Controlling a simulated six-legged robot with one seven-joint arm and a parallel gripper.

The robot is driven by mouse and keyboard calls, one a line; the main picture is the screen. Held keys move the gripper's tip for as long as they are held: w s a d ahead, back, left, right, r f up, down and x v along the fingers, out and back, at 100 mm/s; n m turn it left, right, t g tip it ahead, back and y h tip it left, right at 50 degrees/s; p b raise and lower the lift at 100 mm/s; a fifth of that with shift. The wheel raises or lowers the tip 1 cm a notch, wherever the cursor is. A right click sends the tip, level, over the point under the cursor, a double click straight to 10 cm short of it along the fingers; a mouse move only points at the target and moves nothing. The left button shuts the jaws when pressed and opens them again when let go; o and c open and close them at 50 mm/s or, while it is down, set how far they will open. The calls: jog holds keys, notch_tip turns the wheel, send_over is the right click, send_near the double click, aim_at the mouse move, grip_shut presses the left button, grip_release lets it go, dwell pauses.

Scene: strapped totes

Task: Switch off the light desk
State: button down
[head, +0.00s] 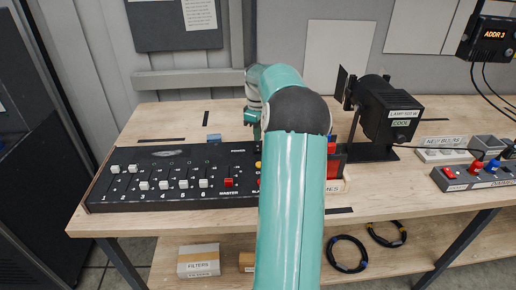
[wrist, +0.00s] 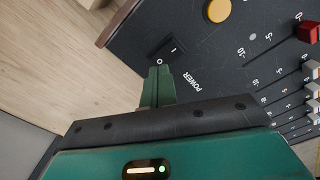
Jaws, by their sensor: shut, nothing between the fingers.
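The light desk (head: 130,190) is a black console on the wooden bench, with white sliders and a red master slider. Its POWER label and the I and O marks show in the wrist view, where the desk (wrist: 205,50) fills the upper right. My gripper (head: 253,122) is shut and empty, over the desk's back edge near the POWER label. In the wrist view its green fingertips (wrist: 158,72) are close together right beside the O mark. They hide part of the switch area, so I cannot tell whether they touch the switch or how it is set.
A yellow button (wrist: 218,9) is close to the power marks. A black lamp (head: 390,110) stands right of my arm.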

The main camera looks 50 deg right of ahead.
aim_at(257, 146)
jog(key=shift+r, duration=2.2)
jog(key=a+r+t+h, duration=0.1)
jog(key=a+r, duration=0.2)
jog(key=a, duration=0.7)
jog(key=w+a+r, duration=0.1)
jog(key=a+r, duration=0.2)
jog(key=a, duration=0.6)
jog(key=a+r+t+h, duration=0.1)
jog(key=a+r, duration=0.3)
jog(key=a, duration=0.6)
jog(key=s+a+f+m+t+y, duration=0.1)
jog(key=s+a+f, duration=0.1)
jog(key=s+a, duration=0.5)
jog(key=s+a+f+m+t+y, duration=0.1)
jog(key=s+a+f+t, duration=0.1)
jog(key=s+a, duration=0.6)
jog(key=a+f, duration=0.1)
jog(key=a, duration=0.3)
jog(key=shift+a+t, duration=0.3)
jog(key=shift+a, duration=0.1)
jog(key=shift+d, duration=0.2)
